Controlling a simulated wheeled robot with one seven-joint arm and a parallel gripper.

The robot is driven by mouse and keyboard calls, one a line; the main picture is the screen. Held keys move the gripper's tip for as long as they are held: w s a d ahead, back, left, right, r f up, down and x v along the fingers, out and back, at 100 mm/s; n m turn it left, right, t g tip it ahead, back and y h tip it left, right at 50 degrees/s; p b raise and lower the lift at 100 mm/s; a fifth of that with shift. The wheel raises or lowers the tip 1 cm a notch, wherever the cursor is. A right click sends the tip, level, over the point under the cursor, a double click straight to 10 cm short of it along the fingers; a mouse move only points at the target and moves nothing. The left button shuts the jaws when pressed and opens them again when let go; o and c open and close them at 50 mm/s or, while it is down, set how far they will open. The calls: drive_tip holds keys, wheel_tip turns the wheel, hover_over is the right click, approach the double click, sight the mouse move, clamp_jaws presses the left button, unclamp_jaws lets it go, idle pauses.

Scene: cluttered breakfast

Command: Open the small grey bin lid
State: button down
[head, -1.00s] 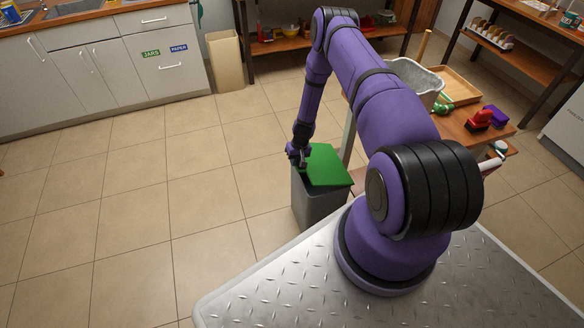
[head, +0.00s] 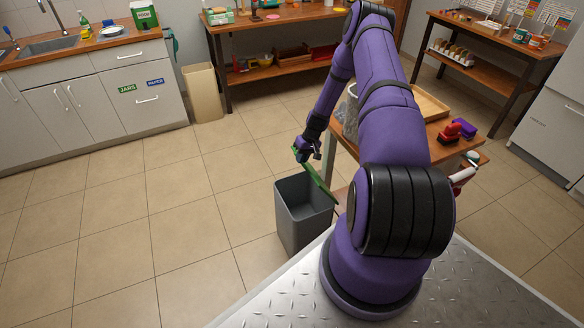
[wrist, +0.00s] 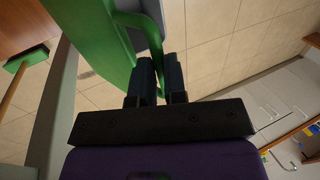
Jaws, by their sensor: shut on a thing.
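The small grey bin (head: 303,215) stands on the tiled floor in front of my base, its top open toward the camera. Its green lid (head: 321,184) is tilted up steeply on the right side of the bin. My gripper (head: 301,156) is at the lid's raised edge, above the bin. In the wrist view the lid (wrist: 92,30) fills the upper left, and its green handle (wrist: 144,22) runs down to the fingers. My gripper (wrist: 158,68) is shut on that handle. The exact contact is partly hidden by the fingers.
A wooden table (head: 440,150) with a tray (head: 432,104) and a red item (head: 449,133) stands right of the bin, close to my arm. A beige bin (head: 203,93) stands by the cabinets. The floor to the left is clear.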

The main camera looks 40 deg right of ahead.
drive_tip(key=shift+s+d, duration=0.35)
drive_tip(key=shift+d, duration=0.4)
drive_tip(key=shift+s+d, duration=0.35)
drive_tip(key=shift+d, duration=0.35)
drive_tip(key=c, duration=1.2)
unclamp_jaws()
drive_tip(key=shift+o, duration=0.2)
drive_tip(key=shift+w+a+r, duration=0.1)
drive_tip(key=shift+w, duration=0.05)
drive_tip(key=shift+r, duration=0.1)
